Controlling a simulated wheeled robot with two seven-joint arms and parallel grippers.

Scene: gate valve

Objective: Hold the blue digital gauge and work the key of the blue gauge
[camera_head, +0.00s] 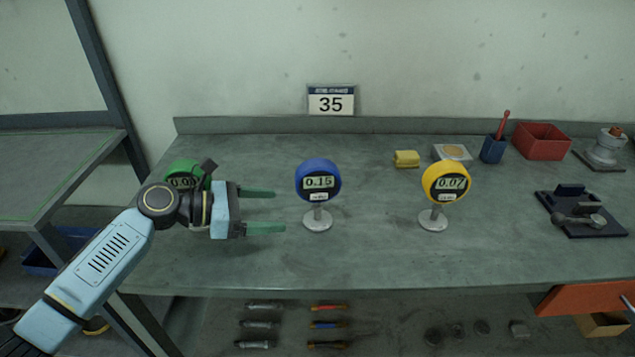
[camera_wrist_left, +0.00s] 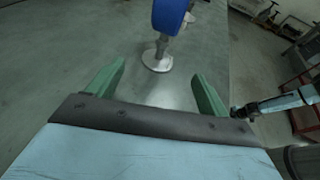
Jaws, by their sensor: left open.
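The blue digital gauge (camera_head: 318,181) stands upright on a round metal foot on the bench and reads 0.15. Its small key is a pale label-like patch (camera_head: 318,196) below the display. My left gripper (camera_head: 264,210) is open and empty, to the left of the blue gauge, its green fingers pointing at it and apart from it. In the left wrist view the gauge's blue body (camera_wrist_left: 170,14) is cut off at the top, and its metal foot lies beyond the open fingers (camera_wrist_left: 155,85). My right gripper is not in the head view.
A yellow gauge (camera_head: 446,183) stands to the right. A green gauge (camera_head: 183,173) is partly hidden behind my left arm. A yellow block (camera_head: 406,158), a blue cup (camera_head: 493,149) and a red bin (camera_head: 541,140) stand at the back right. The bench between the gauges is clear.

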